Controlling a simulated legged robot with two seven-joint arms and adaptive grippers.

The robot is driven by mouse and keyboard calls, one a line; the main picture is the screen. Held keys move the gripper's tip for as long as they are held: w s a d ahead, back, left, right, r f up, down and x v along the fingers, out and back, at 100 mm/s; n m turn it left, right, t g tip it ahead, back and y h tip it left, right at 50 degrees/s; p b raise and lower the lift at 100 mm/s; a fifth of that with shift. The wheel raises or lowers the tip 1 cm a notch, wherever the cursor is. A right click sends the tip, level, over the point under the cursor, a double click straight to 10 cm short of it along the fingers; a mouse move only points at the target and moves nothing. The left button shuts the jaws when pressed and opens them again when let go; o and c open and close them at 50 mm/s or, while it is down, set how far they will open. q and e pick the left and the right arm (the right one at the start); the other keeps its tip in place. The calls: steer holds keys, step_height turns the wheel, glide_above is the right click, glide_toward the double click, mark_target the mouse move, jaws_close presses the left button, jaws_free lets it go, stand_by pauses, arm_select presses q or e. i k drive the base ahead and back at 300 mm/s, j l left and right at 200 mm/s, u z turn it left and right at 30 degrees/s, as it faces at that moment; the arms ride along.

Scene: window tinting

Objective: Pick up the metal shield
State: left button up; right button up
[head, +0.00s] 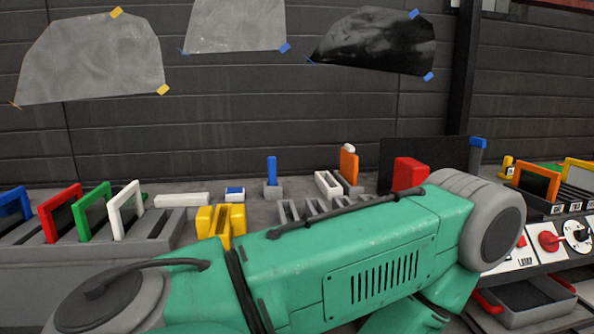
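I cannot make out a metal shield for certain in the head view. My own green arm link crosses the front of the view and hides much of the workbench behind it. Neither of my grippers shows, so I cannot see what they hold. Film-like sheets are taped to the dark wall: a grey one (90,62) at left, a paler one (236,25) in the middle and a dark glossy one (375,42) at right.
Framed panels in blue, red (61,212), green and white (127,210) stand in a grey rack at left. A yellow holder (221,222), blue tool (272,171), orange block (348,166) and red block (409,174) stand behind my arm. A panel with a red knob (549,241) is at right.

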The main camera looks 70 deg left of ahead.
mark_target(349, 161)
steer(key=u, duration=1.8)
